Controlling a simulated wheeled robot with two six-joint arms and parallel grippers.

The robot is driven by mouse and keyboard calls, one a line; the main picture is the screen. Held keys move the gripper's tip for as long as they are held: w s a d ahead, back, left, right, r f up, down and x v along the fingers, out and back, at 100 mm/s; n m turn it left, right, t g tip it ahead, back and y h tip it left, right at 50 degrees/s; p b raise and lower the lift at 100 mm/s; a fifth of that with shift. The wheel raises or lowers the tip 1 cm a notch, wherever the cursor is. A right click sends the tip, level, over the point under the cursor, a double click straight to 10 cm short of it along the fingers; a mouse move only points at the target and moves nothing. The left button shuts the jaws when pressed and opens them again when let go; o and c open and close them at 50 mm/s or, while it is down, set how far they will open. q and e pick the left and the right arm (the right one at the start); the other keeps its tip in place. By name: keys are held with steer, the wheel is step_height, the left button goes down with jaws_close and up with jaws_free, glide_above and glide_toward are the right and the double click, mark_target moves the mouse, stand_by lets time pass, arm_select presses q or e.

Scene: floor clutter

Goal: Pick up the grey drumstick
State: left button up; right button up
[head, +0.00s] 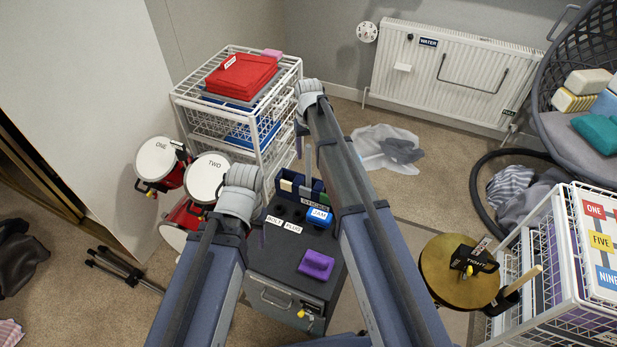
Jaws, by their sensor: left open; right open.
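A slim grey upright stick (308,161), which may be the grey drumstick, rises from the dark blue holder (318,192) at the back of the dark grey cabinet (275,252). Its lower end is hidden by the holder, and it is too small to identify for certain. My two arms reach up from the bottom of the head view, and the right arm passes close to the stick's right in the picture. No gripper fingers show at either arm, so I see neither gripper.
A red drum set (160,163) and white wire drawers (236,110) stand left of the cabinet. A cymbal (450,272) with a tan stick (525,278) stands right, beside a white rack (560,260). A purple block (316,264) lies on the cabinet. Some carpet is clear.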

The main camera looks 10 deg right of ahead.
mark_target(308, 163)
steer(key=shift+s+f+b, duration=0.15)
steer(key=shift+f+b, duration=1.15)
steer(key=shift+b, duration=0.05)
steer(key=shift+s+f+b, duration=0.15)
steer(key=shift+f+b, duration=1.15)
steer(key=shift+r, duration=0.1)
steer(key=shift+c, duration=0.2)
jaws_close()
